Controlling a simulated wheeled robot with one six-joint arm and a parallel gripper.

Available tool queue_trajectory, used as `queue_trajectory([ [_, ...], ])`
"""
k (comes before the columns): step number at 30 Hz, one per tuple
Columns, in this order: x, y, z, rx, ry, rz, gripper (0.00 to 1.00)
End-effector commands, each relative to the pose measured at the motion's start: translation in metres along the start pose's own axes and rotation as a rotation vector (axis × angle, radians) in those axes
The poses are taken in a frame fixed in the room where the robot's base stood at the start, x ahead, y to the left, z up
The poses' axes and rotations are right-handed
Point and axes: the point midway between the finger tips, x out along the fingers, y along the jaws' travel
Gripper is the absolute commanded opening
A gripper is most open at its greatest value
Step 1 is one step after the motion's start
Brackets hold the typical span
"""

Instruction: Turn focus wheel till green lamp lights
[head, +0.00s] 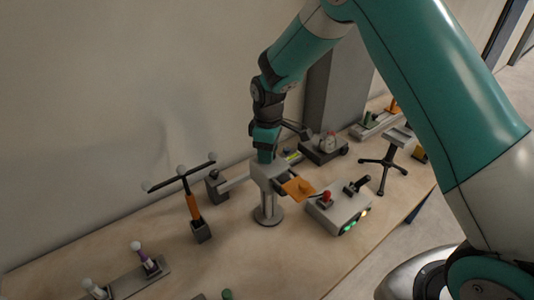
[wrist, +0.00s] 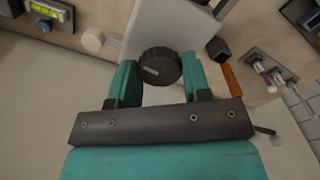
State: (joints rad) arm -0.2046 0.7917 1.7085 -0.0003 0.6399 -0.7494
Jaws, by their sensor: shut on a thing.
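The black ribbed focus wheel (wrist: 158,67) sits between the two teal fingers of my gripper (wrist: 159,70) in the wrist view. A pale mark shows on its face. My gripper (head: 265,150) reaches down to a grey instrument head on a post with a round foot (head: 268,213); an orange plate (head: 298,188) sticks out from it. The wheel is hidden in the head view. A grey control box (head: 338,209) has small lamps (head: 348,227) along its front edge, green and pale yellowish. I cannot tell for sure which are lit.
The control box carries a red knob (head: 326,197) and a black lever. To the left stand a post with a crossbar (head: 192,210) and a rack of small handles (head: 140,275). A black tripod stand (head: 383,168) is at the right. The front middle of the bench is mostly clear.

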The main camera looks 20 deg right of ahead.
Motion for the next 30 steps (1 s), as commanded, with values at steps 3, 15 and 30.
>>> queue_trajectory([
  [3, 0.0019, -0.0013, 0.0010, 0.078, -0.004, -0.004, 0.20],
  [15, 0.0007, -0.0014, 0.0013, 0.241, -0.005, -0.004, 0.20],
  [30, 0.0006, -0.0016, 0.0016, 0.259, -0.007, -0.005, 0.46],
])
